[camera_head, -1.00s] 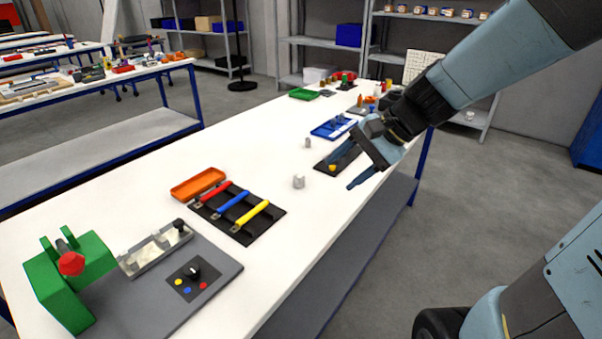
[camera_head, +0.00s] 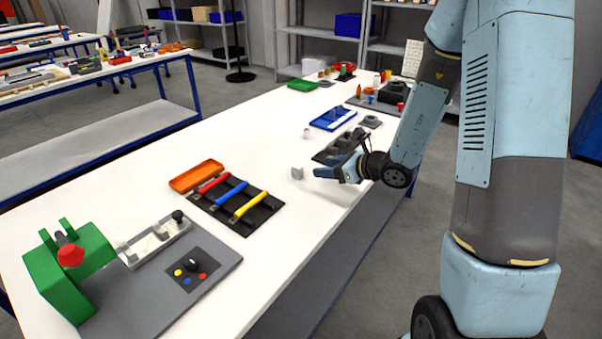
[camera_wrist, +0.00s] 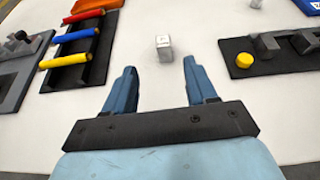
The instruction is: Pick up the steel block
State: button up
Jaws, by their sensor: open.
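The steel block (camera_head: 297,173) is a small light grey block standing on the white table (camera_head: 150,242). In the wrist view the block (camera_wrist: 164,48) lies ahead of my gripper (camera_wrist: 158,78), roughly centred between its two blue fingers and beyond their tips. My gripper (camera_head: 327,173) is open and empty, low over the table to the right of the block, with its fingers pointing left toward it. I see a gap between the fingertips and the block.
A black mat (camera_head: 236,207) with red, blue and yellow handles lies left of the block, beside an orange tray (camera_head: 197,176). A dark fixture plate (camera_wrist: 272,55) with a yellow knob is on the right. A small grey piece (camera_head: 307,133) stands farther back. Table around the block is clear.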

aim_at(293, 168)
jog(key=shift+w+f, duration=0.2)
jog(key=shift+f, duration=0.1)
jog(key=x, duration=1.3)
jog(key=shift+w+a+f, duration=0.15)
jog(key=shift+w+f, duration=0.05)
jog(key=shift+w, duration=0.1)
grip_shut()
